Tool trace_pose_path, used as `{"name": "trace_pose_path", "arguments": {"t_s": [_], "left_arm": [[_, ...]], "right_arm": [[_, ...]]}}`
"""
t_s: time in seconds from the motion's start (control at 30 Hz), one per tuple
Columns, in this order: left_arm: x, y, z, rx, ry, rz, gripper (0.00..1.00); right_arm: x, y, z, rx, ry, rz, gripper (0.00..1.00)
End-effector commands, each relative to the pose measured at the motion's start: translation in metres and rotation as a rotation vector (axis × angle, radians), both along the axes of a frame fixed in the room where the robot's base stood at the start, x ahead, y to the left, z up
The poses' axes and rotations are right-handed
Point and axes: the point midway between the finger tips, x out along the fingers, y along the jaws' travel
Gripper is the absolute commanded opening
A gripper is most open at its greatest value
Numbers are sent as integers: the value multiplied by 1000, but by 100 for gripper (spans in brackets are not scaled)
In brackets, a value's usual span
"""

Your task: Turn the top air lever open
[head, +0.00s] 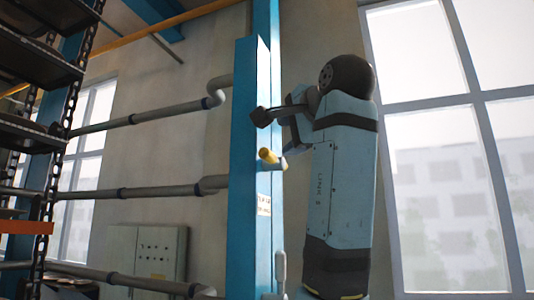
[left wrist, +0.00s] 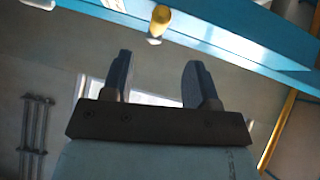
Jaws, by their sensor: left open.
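The top air lever, with a yellow handle (head: 268,155), sticks out from the blue column (head: 244,180) in the middle of the head view. The yellow handle (left wrist: 160,20) also shows at the top of the left wrist view, beyond the fingertips. My left gripper (head: 268,116) is just above the yellow handle in the head view, at the end of the arm from the right. In the left wrist view my left gripper (left wrist: 157,58) is open, with nothing between its fingers and apart from the handle. My right gripper is not in view.
A lower whitish lever (head: 280,268) is on the same column; it shows at the top left of the wrist view (left wrist: 40,3). Grey pipes (head: 150,115) run left from the column. A grey electrical box (head: 158,252) is on the wall, and dark racks (head: 35,60) stand at left.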

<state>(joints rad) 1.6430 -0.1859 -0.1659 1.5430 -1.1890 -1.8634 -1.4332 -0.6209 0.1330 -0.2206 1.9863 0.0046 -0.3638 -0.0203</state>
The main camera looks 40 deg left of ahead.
Motion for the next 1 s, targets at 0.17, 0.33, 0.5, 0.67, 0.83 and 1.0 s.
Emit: {"name": "trace_pose_path", "arguments": {"t_s": [0.17,0.33,0.5,0.67,0.83,1.0], "left_arm": [[21,34,-1,-1,2,3,54],[40,63,-5,0,2,1,54],[53,85,-9,0,1,0,54],[59,95,-11,0,-2,-1,54],[61,98,-12,0,-2,-1,54],[61,97,-13,0,-2,-1,49]], "right_arm": [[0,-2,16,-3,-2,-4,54],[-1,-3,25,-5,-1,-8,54],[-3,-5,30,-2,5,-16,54],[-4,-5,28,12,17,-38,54],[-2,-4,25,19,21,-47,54],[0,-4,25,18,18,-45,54]]}}
